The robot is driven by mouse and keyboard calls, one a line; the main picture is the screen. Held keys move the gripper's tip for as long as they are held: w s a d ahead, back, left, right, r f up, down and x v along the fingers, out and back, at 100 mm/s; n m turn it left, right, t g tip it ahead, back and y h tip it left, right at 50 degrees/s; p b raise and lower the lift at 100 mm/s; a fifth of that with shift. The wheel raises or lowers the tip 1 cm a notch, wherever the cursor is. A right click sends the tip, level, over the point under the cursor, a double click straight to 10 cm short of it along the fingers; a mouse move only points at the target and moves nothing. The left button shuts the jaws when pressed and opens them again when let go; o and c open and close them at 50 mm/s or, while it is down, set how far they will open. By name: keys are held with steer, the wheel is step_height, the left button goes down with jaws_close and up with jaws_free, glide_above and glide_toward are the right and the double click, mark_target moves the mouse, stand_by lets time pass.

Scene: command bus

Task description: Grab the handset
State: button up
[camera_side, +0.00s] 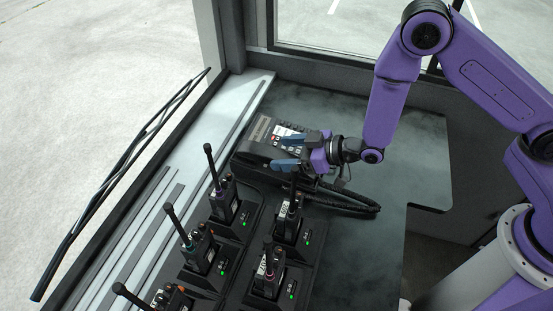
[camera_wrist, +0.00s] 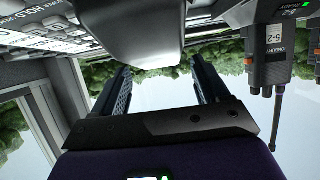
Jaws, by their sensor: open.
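The dark handset (camera_side: 256,152) lies along the near side of the desk phone (camera_side: 281,132), at the back of the desk. My gripper (camera_side: 290,150) is open, reaches in from the right and has its fingers pointing left at the handset. In the wrist view, a smooth grey end of the handset (camera_wrist: 148,38) shows at the top, in line with the gap between my fingers (camera_wrist: 160,72). I cannot tell whether the fingers touch it. Part of the handset is hidden behind the fingers in the side view.
Radios with upright antennas stand in chargers just in front, including one radio (camera_side: 288,221) close below my gripper and another (camera_side: 224,200) to the left. A coiled cord (camera_side: 345,203) lies on the desk (camera_side: 408,160). The window ledge (camera_side: 170,190) is at the left. The desk's right part is clear.

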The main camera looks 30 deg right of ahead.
mark_target(276, 155)
steer(key=shift+x, duration=2)
steer(key=shift+s+f, duration=0.15)
steer(key=shift+f, duration=0.05)
steer(key=c, duration=1.2)
